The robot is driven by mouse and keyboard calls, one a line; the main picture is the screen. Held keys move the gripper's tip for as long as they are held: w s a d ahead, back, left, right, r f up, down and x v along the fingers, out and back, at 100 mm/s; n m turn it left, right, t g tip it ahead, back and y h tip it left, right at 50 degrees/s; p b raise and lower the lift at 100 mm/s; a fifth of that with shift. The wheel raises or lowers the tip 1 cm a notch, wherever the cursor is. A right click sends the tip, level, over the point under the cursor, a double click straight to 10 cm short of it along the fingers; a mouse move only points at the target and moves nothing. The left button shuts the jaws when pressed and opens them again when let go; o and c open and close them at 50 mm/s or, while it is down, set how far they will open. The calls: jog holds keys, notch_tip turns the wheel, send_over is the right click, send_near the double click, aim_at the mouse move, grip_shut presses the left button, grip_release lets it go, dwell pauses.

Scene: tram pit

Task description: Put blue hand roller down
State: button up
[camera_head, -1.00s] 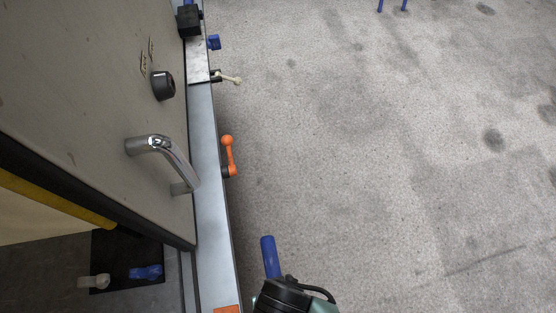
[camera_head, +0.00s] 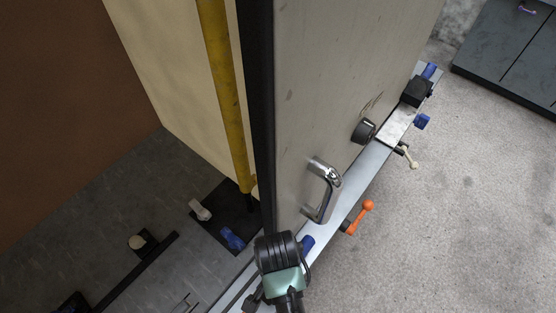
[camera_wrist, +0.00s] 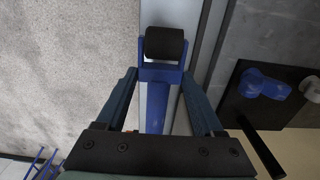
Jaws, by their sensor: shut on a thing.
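The blue hand roller shows in the wrist view with a black roller (camera_wrist: 164,44) at the top, a blue fork and a blue handle (camera_wrist: 156,108). My gripper (camera_wrist: 158,75) is shut on it, with a finger on each side near the fork. In the head view, a blue part of the roller (camera_head: 307,243) sticks out beside my gripper, over the grey rail; the rest is hidden by my wrist. Whether the roller touches the rail cannot be told.
A grey door panel with a chrome handle (camera_head: 321,190) stands close by. The rail (camera_head: 368,160) carries an orange lever (camera_head: 359,216). A black mat (camera_head: 236,203) on the left holds a blue piece (camera_head: 232,239) and a pale piece (camera_head: 200,210).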

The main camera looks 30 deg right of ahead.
notch_tip(320, 180, down, 3)
jog(key=shift+w+f+p, duration=0.15)
jog(key=shift+f+p, duration=0.2)
jog(key=shift+f, duration=0.25)
jog(key=shift+f, duration=0.1)
jog(key=o, duration=1.5)
notch_tip(320, 180, up, 12)
jog(key=shift+r, duration=0.1)
